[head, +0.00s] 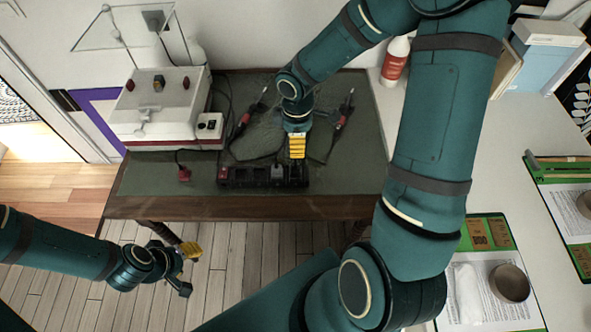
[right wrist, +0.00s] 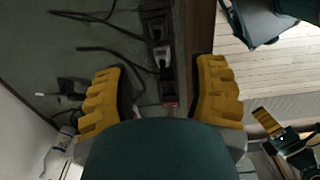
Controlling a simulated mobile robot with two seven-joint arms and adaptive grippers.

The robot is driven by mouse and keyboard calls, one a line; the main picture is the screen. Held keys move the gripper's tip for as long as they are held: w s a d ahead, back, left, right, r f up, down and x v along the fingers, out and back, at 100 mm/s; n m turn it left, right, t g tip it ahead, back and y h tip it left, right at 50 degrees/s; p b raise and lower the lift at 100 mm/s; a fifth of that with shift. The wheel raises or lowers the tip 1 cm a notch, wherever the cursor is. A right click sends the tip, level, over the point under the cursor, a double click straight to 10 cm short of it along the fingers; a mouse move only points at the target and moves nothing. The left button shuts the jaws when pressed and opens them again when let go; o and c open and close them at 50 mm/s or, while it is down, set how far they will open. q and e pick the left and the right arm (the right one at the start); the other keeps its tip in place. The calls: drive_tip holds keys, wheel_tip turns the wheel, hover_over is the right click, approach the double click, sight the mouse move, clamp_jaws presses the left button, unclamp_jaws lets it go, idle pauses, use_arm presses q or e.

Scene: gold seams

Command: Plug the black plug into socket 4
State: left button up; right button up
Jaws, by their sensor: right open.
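The black power strip (head: 240,178) lies along the front of the dark bench, with a red switch at its left end. In the right wrist view the strip (right wrist: 168,88) runs between my fingers. A grey plug (head: 278,171) sits in the strip, and it also shows in the right wrist view (right wrist: 160,55). I cannot tell the black plug from the dark strip, and socket numbers are unreadable. My right gripper (head: 297,150) is open over the strip's right part, with nothing between its fingers (right wrist: 162,95). My left gripper (head: 187,268) is open and empty in front of the bench.
A red plug (head: 184,174) lies left of the strip. Two soldering irons (head: 245,118) (head: 341,118) with loose cables lie behind it. A white box (head: 160,105) stands at back left and a red-labelled bottle (head: 394,62) at back right. The bench's front edge (head: 170,208) is close.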

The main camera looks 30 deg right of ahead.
drive_tip(key=b, duration=0.2)
hover_over(296, 167)
drive_tip(key=f, duration=0.8)
drive_tip(key=shift+s+f, duration=0.15)
drive_tip(key=shift+s, duration=0.05)
drive_tip(key=shift+f, duration=0.2)
drive_tip(key=shift+w+f+b, duration=0.15)
drive_tip(key=shift+f+b, duration=0.25)
drive_tip(key=shift+f, duration=0.9)
drive_tip(key=shift+w+f+b, duration=0.1)
drive_tip(key=shift+f+b, duration=0.3)
drive_tip(key=shift+f, duration=0.9)
drive_tip(key=shift+o, duration=0.2)
clamp_jaws()
